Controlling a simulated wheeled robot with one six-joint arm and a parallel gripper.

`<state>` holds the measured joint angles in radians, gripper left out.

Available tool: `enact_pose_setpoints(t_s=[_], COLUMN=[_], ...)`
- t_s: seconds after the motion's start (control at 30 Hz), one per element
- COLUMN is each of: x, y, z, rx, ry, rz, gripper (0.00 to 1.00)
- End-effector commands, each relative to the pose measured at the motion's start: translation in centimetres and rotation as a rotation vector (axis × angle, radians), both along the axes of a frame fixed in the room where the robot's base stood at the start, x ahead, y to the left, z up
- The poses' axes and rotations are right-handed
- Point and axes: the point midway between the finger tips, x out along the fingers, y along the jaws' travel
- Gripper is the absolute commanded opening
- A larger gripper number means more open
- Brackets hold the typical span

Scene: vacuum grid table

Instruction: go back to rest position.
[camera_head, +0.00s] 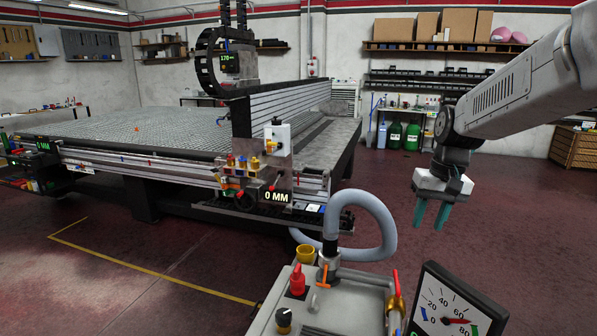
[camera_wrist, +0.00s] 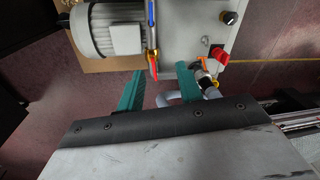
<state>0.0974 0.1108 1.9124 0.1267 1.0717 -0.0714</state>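My gripper (camera_head: 429,222) hangs at the right of the head view, its two teal fingers pointing down. In the wrist view the fingers of my gripper (camera_wrist: 160,76) stand apart with nothing between them. The gripper is open and empty, clear of the table and in the air. The vacuum grid table (camera_head: 120,131) stands at the left of the head view, well away from the gripper.
A pump unit with a red knob (camera_head: 298,280), a grey hose (camera_head: 378,215) and a dial gauge (camera_head: 455,305) is in front, below the gripper. The wrist view shows its motor (camera_wrist: 105,30). Green canisters (camera_head: 411,136) stand at the back. Open floor lies between.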

Motion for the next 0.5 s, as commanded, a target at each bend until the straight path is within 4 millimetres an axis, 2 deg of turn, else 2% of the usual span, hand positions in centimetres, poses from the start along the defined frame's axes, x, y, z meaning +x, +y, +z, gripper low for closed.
enact_pose_setpoints(t_s=[0.03, 0.1, 0.23, 0.37, 0.5], x=[-2.5, -5.8, -12.0, -18.2, -24.3], y=[0.5, 1.0, 1.7, 2.3, 2.5], z=[1.4, 2.6, 4.1, 4.5, 3.8], rx=[-0.008, -0.018, -0.04, -0.062, -0.085], ry=[-0.009, -0.015, -0.025, -0.036, -0.046], rz=[0.008, 0.016, 0.033, 0.048, 0.061], gripper=[0.36, 0.36, 0.36, 0.36, 0.36])
